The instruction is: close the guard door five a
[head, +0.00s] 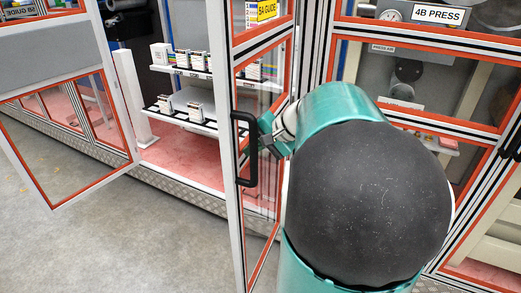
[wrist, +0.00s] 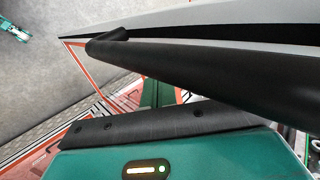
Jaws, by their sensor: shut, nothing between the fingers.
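Guard door five a (head: 238,215), marked by a yellow "5A GUIDE" label (head: 266,10), stands open, swung out from the cabinet. It has a pale metal frame, orange-red trim and clear panels. Its black upright handle (head: 252,150) is on the free edge. My gripper (head: 264,132) is just right of the handle, partly hidden by my teal arm. In the wrist view the black handle (wrist: 210,68) crosses close in front of the gripper (wrist: 155,95). The gripper is shut with nothing in it. I cannot tell whether it touches the handle or door.
Another guard door (head: 60,75) stands open at the left. Behind the opening are shelves (head: 185,118) with small boxes and a red cabinet floor (head: 180,165). The 4B press cabinet (head: 437,15) is at the right. The grey floor (head: 120,240) is clear at the lower left.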

